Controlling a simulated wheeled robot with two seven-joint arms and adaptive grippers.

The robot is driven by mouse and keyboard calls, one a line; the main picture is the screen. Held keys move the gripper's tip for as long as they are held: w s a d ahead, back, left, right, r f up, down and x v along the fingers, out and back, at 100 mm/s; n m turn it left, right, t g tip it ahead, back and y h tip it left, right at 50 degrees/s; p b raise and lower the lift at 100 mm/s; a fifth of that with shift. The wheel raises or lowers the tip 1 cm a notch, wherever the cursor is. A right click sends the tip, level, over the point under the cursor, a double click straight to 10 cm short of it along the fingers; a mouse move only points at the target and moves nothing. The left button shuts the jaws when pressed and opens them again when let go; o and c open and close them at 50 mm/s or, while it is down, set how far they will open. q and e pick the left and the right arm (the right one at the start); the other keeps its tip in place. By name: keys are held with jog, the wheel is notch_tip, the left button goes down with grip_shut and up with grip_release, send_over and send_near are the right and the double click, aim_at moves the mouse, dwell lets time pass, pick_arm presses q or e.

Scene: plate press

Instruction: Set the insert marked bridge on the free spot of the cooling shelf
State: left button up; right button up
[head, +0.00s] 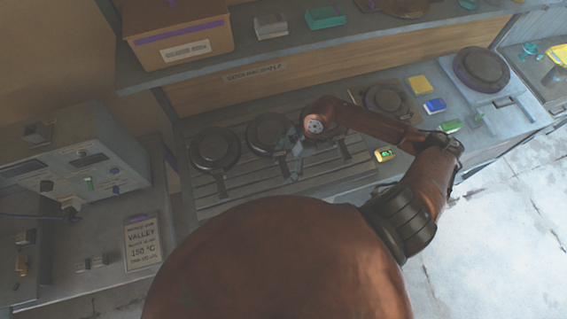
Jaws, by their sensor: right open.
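The cooling shelf (225,197) is a slatted grey rack below a wooden board with a label. Dark round inserts stand on it: one at the left (215,149) and one beside it (268,132). A third dark round piece (386,99) is at the right, partly behind my arm. No bridge mark is readable on any of them. My right gripper (294,156) is open, over the shelf at the right edge of the second insert. I cannot tell whether it touches it. Slats right of the gripper look bare, partly hidden by my arm. My left gripper is out of view.
A dark round piece on a grey base (482,70) stands at the right. Yellow (419,84), blue (434,105) and green blocks (450,126) lie nearby. A cardboard box (178,32) stands on the upper ledge. A control unit (75,160) and a VALLEY sign (142,243) are left.

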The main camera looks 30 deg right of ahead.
jog(key=v, duration=1.1)
jog(key=shift+r+b, duration=0.2)
jog(key=shift+b, duration=0.25)
